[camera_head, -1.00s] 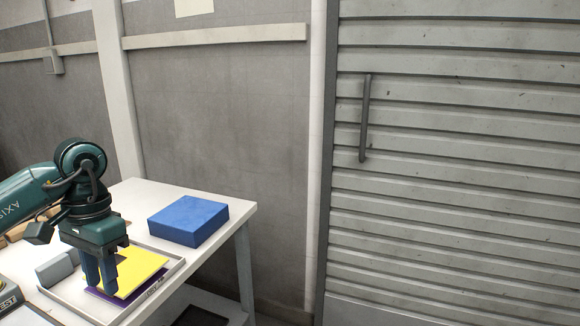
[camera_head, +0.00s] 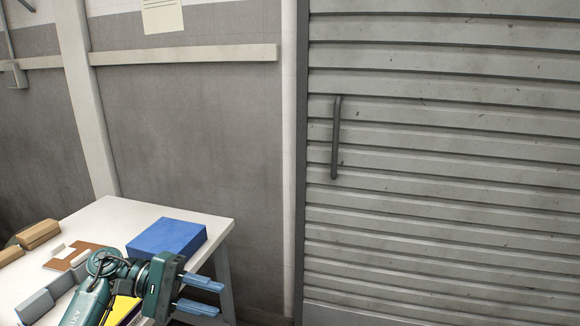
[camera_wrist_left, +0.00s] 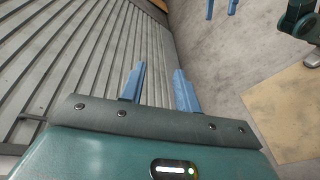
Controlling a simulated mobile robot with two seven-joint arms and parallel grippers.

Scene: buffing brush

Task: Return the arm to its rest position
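My left gripper (camera_head: 208,296) is in the lower middle of the head view, beyond the right side of the table. Its two blue fingers are apart and point right, with nothing between them. The left wrist view also shows the left gripper (camera_wrist_left: 159,85) open and empty, with the slatted shutter and floor behind it. My left arm comes up from the bottom edge and covers part of the table. Two more blue fingers, apart, show at the top of the left wrist view; they look like my right gripper (camera_wrist_left: 221,8). The right arm is not in the head view.
A white table (camera_head: 110,214) holds a blue block (camera_head: 167,237), grey blocks (camera_head: 36,306), wooden blocks (camera_head: 38,234) and a brown board (camera_head: 62,263). A yellow sheet (camera_head: 120,312) is partly hidden by my arm. A slatted shutter (camera_head: 450,180) stands right.

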